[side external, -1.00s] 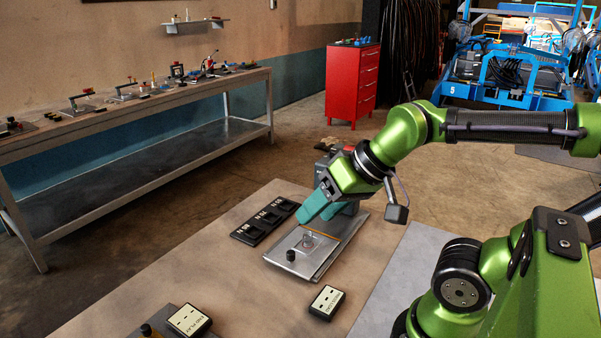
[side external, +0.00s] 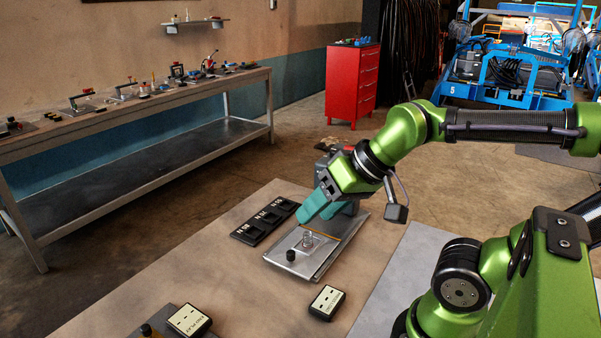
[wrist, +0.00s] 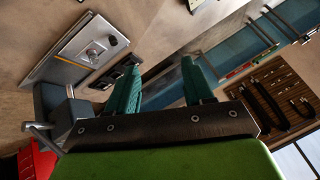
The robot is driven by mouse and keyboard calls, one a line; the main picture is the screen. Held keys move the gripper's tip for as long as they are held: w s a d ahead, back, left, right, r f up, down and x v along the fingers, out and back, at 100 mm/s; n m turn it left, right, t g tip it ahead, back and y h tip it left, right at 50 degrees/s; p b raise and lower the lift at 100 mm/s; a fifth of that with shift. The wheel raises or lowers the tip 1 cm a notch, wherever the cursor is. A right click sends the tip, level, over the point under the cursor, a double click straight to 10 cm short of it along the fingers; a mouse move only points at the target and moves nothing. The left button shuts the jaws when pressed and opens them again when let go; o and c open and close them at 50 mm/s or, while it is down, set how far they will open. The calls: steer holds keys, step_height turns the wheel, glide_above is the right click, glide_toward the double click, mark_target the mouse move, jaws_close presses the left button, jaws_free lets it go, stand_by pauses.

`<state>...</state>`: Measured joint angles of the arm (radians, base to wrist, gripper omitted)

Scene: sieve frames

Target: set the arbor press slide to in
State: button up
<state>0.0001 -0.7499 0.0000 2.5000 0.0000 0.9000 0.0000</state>
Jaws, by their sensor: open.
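The arbor press (side external: 331,253) stands on the table with a flat silver base plate. On its near part sit a smaller plate with a black knob (side external: 291,255) and a small clear coil or ring (side external: 308,241). In the wrist view the press (wrist: 71,66) shows at upper left with the plate and round knob. My gripper (side external: 317,213) hangs over the back of the press, its teal fingers apart and empty. The fingers (wrist: 160,82) also show apart in the wrist view. The fingers and wrist hide much of the press's upright and slide, so the slide's position cannot be told.
Labelled boxes (side external: 326,302) and (side external: 189,320) sit at the table's front. A workbench (side external: 150,100) and a red cabinet (side external: 352,85) stand behind.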

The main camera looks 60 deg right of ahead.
steer(key=shift+c, duration=0.4)
steer(key=n+g+h, duration=0.1)
steer(key=g+h, duration=0.1)
steer(key=g, duration=0.5)
glide_above(291, 252)
step_height(291, 252, down, 5)
step_height(291, 252, down, 16)
steer(key=shift+f, duration=0.1)
jaws_close()
